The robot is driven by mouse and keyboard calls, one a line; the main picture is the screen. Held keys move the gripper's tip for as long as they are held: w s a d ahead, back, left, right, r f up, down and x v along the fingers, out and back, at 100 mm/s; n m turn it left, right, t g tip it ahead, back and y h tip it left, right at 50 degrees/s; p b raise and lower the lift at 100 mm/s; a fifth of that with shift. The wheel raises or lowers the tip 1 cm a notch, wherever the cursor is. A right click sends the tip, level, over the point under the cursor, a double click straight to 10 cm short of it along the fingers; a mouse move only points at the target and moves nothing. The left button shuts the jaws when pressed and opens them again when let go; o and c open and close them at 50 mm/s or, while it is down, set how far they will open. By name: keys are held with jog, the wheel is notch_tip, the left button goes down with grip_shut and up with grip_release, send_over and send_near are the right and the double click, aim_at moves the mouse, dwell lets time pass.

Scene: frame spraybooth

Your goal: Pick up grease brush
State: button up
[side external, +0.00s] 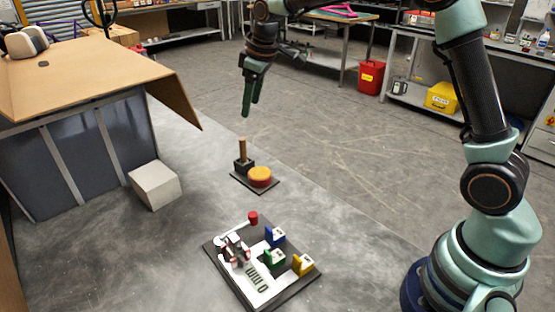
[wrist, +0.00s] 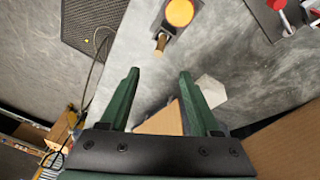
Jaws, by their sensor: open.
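The grease brush appears to be the upright piece with a wooden handle (side external: 242,148) in a dark block on a small dark plate. In the wrist view, its handle (wrist: 161,42) shows beyond my fingertips, near the top. The brush's lower end is hidden in the block.
A black board with blue, green and yellow blocks (side external: 275,258) lies at the front. A red bin (side external: 371,77) stands at the back. The floor right of the brush is clear.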

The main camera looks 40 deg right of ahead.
aim_at(242, 139)
jog(key=shift+n, duration=0.3)
jog(key=x, duration=1.4)
jog(key=shift+w+a, duration=0.15)
jog(key=shift+w, duration=0.15)
grip_shut()
